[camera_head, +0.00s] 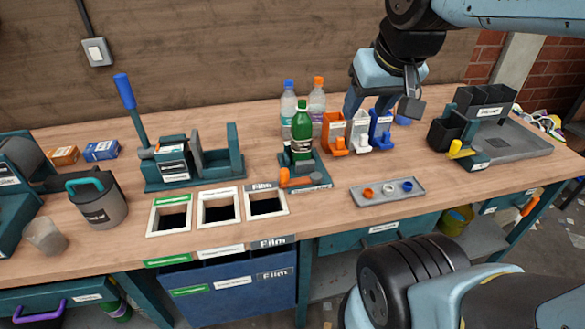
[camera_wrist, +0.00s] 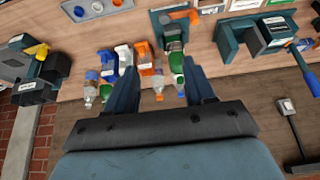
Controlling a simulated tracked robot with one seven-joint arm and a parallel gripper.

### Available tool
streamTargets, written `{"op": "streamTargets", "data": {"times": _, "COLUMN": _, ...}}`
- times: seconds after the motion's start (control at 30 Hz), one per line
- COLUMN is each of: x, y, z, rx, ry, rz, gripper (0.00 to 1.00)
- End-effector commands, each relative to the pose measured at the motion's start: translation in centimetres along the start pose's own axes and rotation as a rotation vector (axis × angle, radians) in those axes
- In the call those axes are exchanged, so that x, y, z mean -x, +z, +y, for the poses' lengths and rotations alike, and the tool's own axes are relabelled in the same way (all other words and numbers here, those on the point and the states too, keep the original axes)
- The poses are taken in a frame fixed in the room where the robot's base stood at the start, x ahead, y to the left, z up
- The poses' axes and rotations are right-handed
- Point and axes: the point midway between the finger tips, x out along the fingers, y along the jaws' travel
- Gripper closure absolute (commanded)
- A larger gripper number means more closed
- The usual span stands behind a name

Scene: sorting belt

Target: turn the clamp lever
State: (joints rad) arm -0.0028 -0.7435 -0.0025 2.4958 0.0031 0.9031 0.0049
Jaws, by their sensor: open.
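The clamp lever looks to be the orange lever (camera_head: 288,179) on a small teal clamp fixture (camera_head: 318,170) near the middle of the table. A green bottle (camera_head: 301,130) stands upright in that fixture. The lever lies low across the fixture's front, its end to the left. In the wrist view, turned about, the lever (camera_wrist: 182,15) is at the top, above the green bottle (camera_wrist: 177,64). My gripper (camera_head: 369,112) is open and empty, above and right of the clamp, over the coloured dispensers. Its fingers (camera_wrist: 163,88) are spread wide in the wrist view. It is apart from the lever.
Two clear bottles (camera_head: 289,108) stand behind the clamp. Orange, white and blue dispensers (camera_head: 333,133) stand at its right. A grey tray with rings (camera_head: 387,192) lies in front right. Open bin slots (camera_head: 219,207) are in front left. A press with a blue handle (camera_head: 125,92) stands left.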

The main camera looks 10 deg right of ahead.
Motion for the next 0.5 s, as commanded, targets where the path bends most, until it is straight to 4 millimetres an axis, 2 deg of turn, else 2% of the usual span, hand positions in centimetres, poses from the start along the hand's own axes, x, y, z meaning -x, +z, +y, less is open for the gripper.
{"op": "streamTargets", "data": {"times": 0.17, "x": -1.1, "y": -1.4, "z": -0.6, "rx": -0.061, "ry": -0.039, "rz": -0.069, "gripper": 0.46}}
{"op": "streamTargets", "data": {"times": 0.5, "x": -5.5, "y": -5.6, "z": -2.3, "rx": -0.277, "ry": -0.115, "rz": -0.295, "gripper": 0.46}}
